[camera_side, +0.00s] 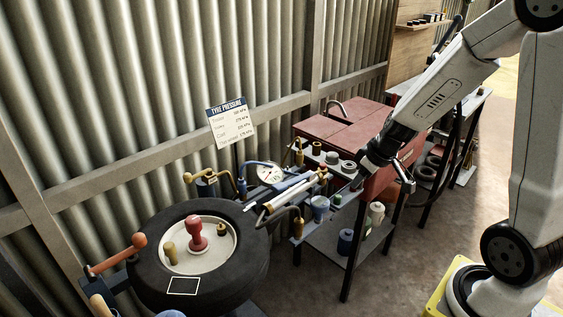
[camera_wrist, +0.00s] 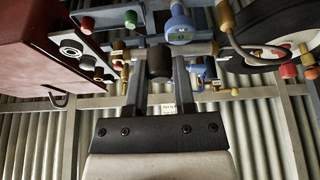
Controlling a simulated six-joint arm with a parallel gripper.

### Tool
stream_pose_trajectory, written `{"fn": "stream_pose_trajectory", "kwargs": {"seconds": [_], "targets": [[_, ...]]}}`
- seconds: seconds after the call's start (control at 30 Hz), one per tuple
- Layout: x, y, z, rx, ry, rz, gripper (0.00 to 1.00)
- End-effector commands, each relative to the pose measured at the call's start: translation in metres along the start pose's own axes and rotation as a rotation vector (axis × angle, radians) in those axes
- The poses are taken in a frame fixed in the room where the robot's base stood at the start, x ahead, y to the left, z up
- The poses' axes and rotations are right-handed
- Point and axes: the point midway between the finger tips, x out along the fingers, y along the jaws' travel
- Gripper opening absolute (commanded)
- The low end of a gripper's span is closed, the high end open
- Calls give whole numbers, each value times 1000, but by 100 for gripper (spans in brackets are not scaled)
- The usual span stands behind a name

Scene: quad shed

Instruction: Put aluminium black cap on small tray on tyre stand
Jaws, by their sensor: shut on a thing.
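My gripper (camera_side: 382,176) is up beside the red tool cabinet, at the right end of the cluttered shelf. In the wrist view my gripper (camera_wrist: 157,80) is shut on the black cap (camera_wrist: 159,62), a short dark cylinder between the two fingers. The cap cannot be made out clearly in the side view. The tyre (camera_side: 245,275) lies flat on its stand at the lower left, well apart from my gripper. A small dark square with a pale edge (camera_side: 183,286) lies on the tyre's near side and looks empty; I cannot tell if it is the tray.
The tyre's pale hub (camera_side: 215,258) bears a red knob (camera_side: 195,234) and brass pieces. A gauge (camera_side: 271,174), hoses and a blue cup (camera_side: 319,208) crowd the space between. The red cabinet (camera_side: 345,124) stands behind. An orange-handled tool (camera_side: 118,254) is left of the tyre.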

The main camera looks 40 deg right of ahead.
Motion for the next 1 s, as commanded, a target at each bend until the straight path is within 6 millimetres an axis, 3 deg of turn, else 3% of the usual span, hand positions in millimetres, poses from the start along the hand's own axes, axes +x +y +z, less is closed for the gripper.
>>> {"fn": "stream_pose_trajectory", "kwargs": {"seconds": [0.2,0.4,0.77,1.0], "targets": [[-9,30,32,155,0,68,0],[-13,38,43,210,1,92,0],[-8,42,39,213,0,93,0],[11,52,24,211,-2,91,0]]}}
